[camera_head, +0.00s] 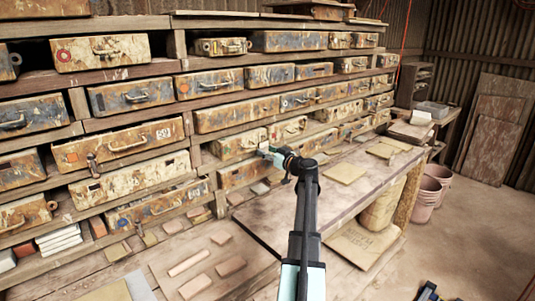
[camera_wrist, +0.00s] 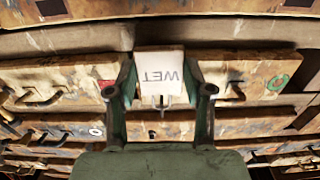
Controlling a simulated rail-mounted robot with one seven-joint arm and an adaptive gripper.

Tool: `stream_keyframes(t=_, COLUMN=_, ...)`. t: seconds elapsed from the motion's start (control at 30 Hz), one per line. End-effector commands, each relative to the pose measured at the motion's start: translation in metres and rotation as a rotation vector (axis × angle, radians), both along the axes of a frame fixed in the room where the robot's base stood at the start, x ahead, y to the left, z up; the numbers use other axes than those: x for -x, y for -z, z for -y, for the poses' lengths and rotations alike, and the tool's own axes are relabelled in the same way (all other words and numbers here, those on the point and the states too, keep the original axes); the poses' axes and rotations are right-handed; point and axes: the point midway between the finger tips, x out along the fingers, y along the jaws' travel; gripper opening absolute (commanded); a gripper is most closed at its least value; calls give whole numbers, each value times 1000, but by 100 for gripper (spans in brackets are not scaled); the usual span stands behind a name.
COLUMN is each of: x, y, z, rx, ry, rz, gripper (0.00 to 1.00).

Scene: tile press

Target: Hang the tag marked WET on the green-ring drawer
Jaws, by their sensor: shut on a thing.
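My gripper (camera_wrist: 160,82) is shut on a pale tag marked WET (camera_wrist: 158,66), whose lettering appears upside down in the wrist view. A small metal hook or loop shows at the tag's lower edge there. The green-ring drawer (camera_wrist: 262,76) is at right in that view, with its ring near the far end and its handle (camera_wrist: 236,93) just right of my right finger. The tag is in front of the strip between this drawer and a red-marked drawer (camera_wrist: 75,80). In the head view my gripper (camera_head: 271,153) is close to the shelf fronts; the tag is small there.
Rows of worn drawers fill the rack (camera_head: 75,101), some with hanging handles. A workbench (camera_head: 300,200) with loose tiles stands below and to the right of my gripper. Pink buckets (camera_head: 428,190) stand on the floor at right, where there is free room.

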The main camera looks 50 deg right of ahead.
Motion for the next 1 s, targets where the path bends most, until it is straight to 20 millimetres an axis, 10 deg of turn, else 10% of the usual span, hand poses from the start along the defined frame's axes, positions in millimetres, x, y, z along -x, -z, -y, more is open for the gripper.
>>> stream_keyframes(t=0.47, x=0, y=0, z=0, rx=0, ry=0, rz=0, gripper=37)
stream_keyframes(t=0.5, x=0, y=0, z=0, rx=0, ry=0, rz=0, gripper=62)
stream_keyframes(t=0.57, x=0, y=0, z=0, rx=0, ry=0, rz=0, gripper=81)
stream_keyframes(t=1.0, x=6, y=0, z=-2, rx=0, ry=1, rz=0, gripper=81)
